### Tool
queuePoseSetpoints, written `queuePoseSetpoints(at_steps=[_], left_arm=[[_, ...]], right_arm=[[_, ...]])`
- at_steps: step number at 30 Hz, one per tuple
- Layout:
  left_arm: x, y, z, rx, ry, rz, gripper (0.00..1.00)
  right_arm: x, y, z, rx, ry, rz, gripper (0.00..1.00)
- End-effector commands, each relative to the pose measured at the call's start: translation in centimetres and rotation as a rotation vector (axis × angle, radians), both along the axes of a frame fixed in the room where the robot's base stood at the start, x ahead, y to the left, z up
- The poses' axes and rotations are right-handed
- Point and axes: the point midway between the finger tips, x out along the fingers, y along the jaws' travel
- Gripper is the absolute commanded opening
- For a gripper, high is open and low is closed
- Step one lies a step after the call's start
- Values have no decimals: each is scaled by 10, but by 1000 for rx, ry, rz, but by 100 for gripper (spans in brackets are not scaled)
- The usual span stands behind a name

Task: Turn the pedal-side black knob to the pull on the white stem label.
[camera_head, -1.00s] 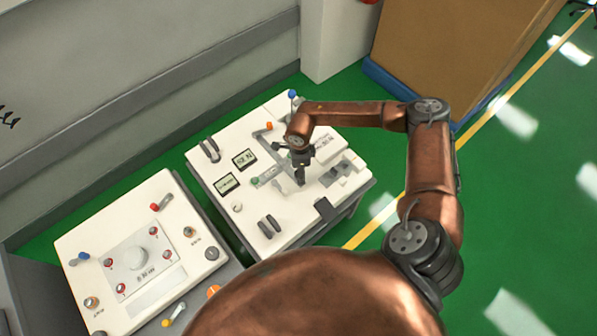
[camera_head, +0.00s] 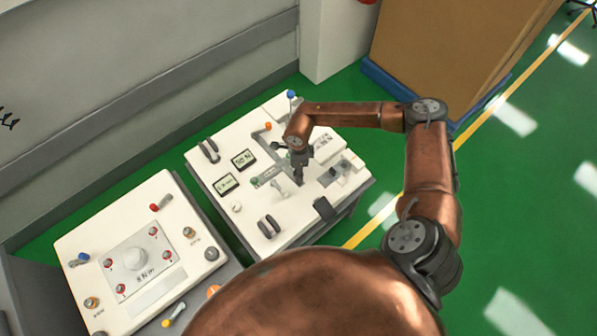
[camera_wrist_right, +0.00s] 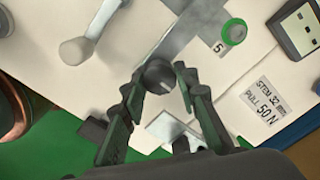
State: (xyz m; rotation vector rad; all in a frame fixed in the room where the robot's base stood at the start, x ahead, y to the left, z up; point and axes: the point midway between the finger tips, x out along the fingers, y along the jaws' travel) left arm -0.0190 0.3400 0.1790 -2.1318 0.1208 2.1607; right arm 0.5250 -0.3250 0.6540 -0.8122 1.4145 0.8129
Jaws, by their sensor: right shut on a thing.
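In the right wrist view, a round black knob (camera_wrist_right: 158,76) stands between the fingertips of my right gripper (camera_wrist_right: 160,82). The fingers are closed around its sides. A dark pedal-like block (camera_head: 325,208) sits at this cart's near right edge. My left gripper is in neither view.
In the wrist view, a pale lever (camera_wrist_right: 85,45), a green ring (camera_wrist_right: 233,32) and a display (camera_wrist_right: 299,28) lie around the knob. In the head view, the nearer cart (camera_head: 75,235) stands at lower left. Green floor (camera_head: 520,220) is open on the right.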

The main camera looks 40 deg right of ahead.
Motion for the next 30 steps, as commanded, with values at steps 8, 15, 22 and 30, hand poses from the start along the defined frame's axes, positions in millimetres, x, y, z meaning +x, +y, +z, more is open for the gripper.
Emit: queuePoseSetpoints(at_steps=[8,15,22,30], left_arm=[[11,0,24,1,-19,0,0],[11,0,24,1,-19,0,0],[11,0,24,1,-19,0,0],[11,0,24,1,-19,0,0]], right_arm=[[0,1,4,2,-2,-248,4],[1,1,0,1,-2,-287,4],[1,1,0,1,-2,-285,35],[0,0,0,0,-1,-285,46]])
